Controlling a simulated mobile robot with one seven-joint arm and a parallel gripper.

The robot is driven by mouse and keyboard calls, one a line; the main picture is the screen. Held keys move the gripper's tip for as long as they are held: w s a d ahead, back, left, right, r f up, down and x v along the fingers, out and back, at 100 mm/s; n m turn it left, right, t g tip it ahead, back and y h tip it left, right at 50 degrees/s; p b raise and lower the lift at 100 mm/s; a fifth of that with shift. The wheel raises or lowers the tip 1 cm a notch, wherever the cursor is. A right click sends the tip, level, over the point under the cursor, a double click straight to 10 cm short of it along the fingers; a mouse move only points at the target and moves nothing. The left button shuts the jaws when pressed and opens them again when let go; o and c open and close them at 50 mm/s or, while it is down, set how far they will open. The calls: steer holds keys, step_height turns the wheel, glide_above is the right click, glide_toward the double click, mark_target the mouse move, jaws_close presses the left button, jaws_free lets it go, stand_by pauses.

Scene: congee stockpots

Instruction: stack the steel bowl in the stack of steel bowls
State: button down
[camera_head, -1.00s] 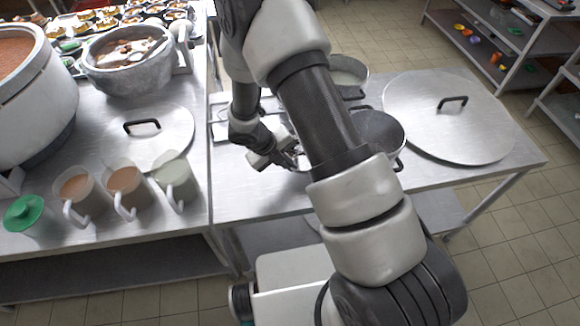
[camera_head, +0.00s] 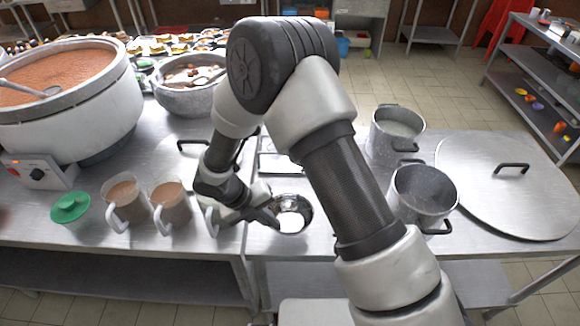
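A shiny round steel bowl (camera_head: 293,212) shows on the table just left of my forearm. It is open side up, and I cannot tell whether it is a single bowl or the top of a stack. My gripper (camera_head: 270,216) is at its left rim, pointing right. The fingers seem to overlap the rim, but whether they touch or hold it is unclear. The finger gap is too small to make out. No second, separate steel bowl can be made out; my arm hides part of the table to the right.
Two grey pots (camera_head: 424,190) (camera_head: 396,130) and a large flat lid (camera_head: 510,205) stand right of my arm. A tray (camera_head: 272,160) lies behind the bowl.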

mark_target(305, 227)
steer(key=d+r+m+g, duration=0.1)
steer(key=d+m, duration=0.1)
steer(key=m, duration=0.1)
steer(key=d+r+m+g, duration=0.1)
steer(key=d+m+g, duration=0.1)
steer(key=d+m, duration=0.1)
steer(key=s+d+r+m+g, duration=0.1)
steer(key=d+m, duration=0.2)
steer(key=m, duration=0.1)
steer(key=shift+d+g+y, duration=0.1)
steer(key=shift+g+y, duration=0.2)
steer(key=w+d+r+m+t+y, duration=0.1)
steer(key=d+r+m+y, duration=0.4)
steer(key=m, duration=1)
steer(key=w+d+r+m+t+y+p, duration=0.1)
steer(key=d+r+m+y, duration=0.4)
steer(key=m, duration=0.9)
steer(key=shift+w+d+r+m+t, duration=0.4)
steer(key=shift+w+d+r, duration=0.3)
steer(key=shift+d+r, duration=0.3)
steer(key=shift+f, duration=0.1)
